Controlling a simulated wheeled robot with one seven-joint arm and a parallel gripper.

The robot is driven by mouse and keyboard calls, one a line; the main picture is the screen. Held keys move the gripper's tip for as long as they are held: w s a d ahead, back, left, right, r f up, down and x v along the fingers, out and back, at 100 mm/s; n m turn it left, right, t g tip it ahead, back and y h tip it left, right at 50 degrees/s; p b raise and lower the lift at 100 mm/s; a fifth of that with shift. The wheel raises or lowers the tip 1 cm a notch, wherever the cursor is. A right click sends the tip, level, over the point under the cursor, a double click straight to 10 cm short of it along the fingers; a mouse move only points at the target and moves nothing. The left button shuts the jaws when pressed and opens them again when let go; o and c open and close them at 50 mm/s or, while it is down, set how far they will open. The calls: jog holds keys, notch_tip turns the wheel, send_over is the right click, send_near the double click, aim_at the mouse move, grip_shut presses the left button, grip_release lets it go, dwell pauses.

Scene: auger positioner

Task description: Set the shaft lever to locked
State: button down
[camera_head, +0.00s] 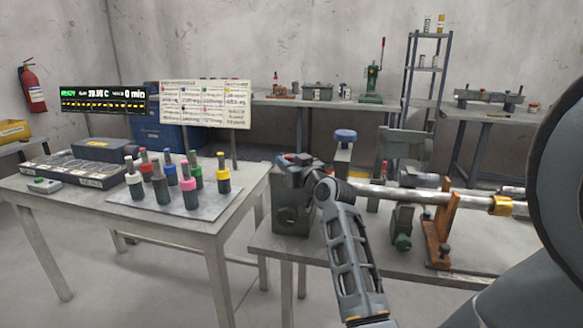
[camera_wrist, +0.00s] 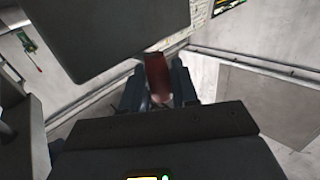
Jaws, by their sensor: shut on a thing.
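My gripper (camera_head: 298,166) is at the top of a grey machine housing (camera_head: 291,220) on the right-hand bench. In the wrist view, the two dark fingers of my gripper (camera_wrist: 158,88) are shut on a red handle (camera_wrist: 156,68), which looks like the grip of the shaft lever. In the head view only a small red bit (camera_head: 284,159) shows beside the fingers, and the rest of the lever is hidden. A long metal shaft (camera_head: 400,193) runs right from near the housing. The lever's setting cannot be read.
An orange support (camera_head: 440,228) carries the shaft on the bench. A blue knob (camera_head: 346,135) stands behind my gripper. The left table has several coloured tools (camera_head: 189,190) on a plate. Open floor lies between the tables.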

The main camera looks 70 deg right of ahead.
jog(key=shift+s+d, duration=0.1)
jog(key=shift+s, duration=0.1)
dwell(0.3)
jog(key=c, duration=1)
grip_release()
jog(key=b+v, duration=0.1)
jog(key=v, duration=0.7)
jog(key=shift+d, duration=0.1)
